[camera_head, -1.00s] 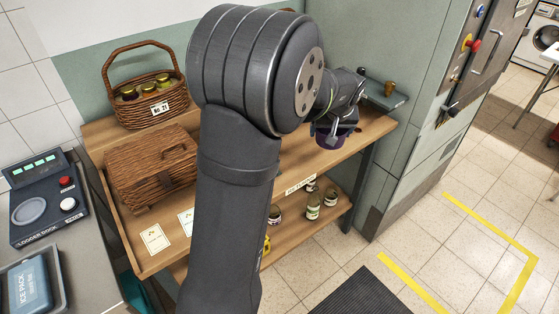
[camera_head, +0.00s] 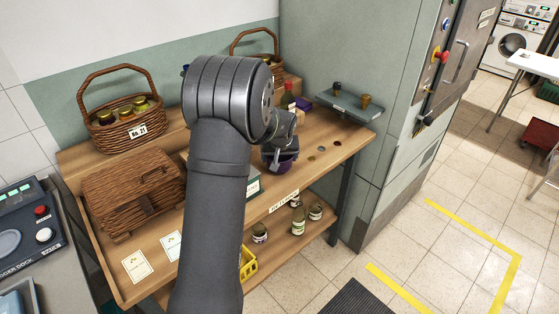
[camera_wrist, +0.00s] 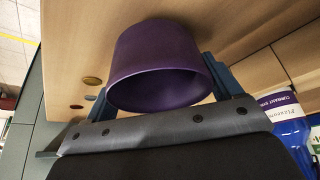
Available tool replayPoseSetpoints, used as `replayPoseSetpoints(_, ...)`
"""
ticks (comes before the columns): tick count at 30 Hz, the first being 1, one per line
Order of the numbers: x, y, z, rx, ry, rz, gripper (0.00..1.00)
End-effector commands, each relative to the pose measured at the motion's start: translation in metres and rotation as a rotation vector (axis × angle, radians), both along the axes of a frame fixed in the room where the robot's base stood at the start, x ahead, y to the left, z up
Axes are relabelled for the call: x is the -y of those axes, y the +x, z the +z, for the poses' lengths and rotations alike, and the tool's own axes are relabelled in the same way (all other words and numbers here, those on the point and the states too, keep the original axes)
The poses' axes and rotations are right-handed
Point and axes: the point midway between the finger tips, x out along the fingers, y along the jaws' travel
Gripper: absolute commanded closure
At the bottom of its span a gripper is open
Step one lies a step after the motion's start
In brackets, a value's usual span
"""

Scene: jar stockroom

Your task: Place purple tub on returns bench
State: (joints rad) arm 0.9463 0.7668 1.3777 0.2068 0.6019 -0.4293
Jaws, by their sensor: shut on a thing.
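The purple tub (camera_head: 287,165) is between the fingers of my gripper (camera_head: 279,155), above or on the front part of the wooden bench (camera_head: 345,130). In the wrist view, the tub (camera_wrist: 155,62) fills the space between the two blue-grey fingers of my gripper (camera_wrist: 160,90), and its dark open mouth faces the camera. My gripper is shut on it. I cannot tell whether the tub touches the wood. My arm hides the middle of the bench.
Wicker baskets (camera_head: 128,125) and a closed hamper (camera_head: 130,195) stand on the left of the bench. A red-topped bottle (camera_head: 288,97) is behind the gripper, and a grey tray (camera_head: 345,105) stands at the back right. Jars (camera_head: 298,221) stand on the lower shelf.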

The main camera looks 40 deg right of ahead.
Motion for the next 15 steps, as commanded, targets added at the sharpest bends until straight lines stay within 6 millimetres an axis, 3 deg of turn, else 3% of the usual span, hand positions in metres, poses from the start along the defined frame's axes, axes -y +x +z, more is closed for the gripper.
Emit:
replayPoseSetpoints(3, 0.0, 0.0, -0.016, -0.001, 0.001, 0.0, 0.38)
replayPoseSetpoints(14, 0.0, 0.0, -0.019, 0.0, -0.002, 0.001, 0.38)
replayPoseSetpoints(15, 0.0, 0.0, -0.019, 0.001, -0.002, 0.0, 0.13)
